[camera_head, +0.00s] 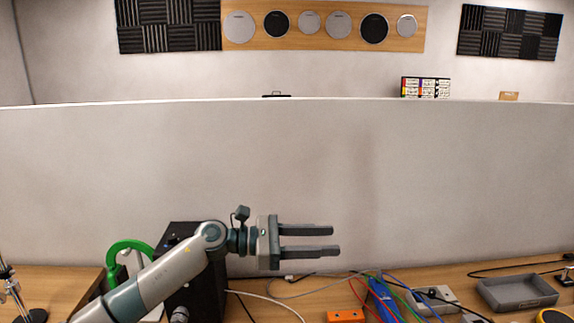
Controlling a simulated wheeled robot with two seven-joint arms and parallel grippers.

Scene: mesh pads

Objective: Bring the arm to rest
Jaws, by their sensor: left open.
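My left arm (163,282) comes in from the lower left and reaches right over the desk. Its gripper (336,240) points to the right, in front of the pale partition. Its two dark fingers are parallel and apart, with nothing between them. The gripper is above the desk and appears clear of the things on it. My right gripper is not in the picture.
A black box (185,245) and a green curved thing (128,247) stand behind my left arm. Cables, a blue thing (383,297), an orange block (345,316) and a grey tray (517,291) lie on the wooden desk (470,271). The pale partition (400,170) rises behind.

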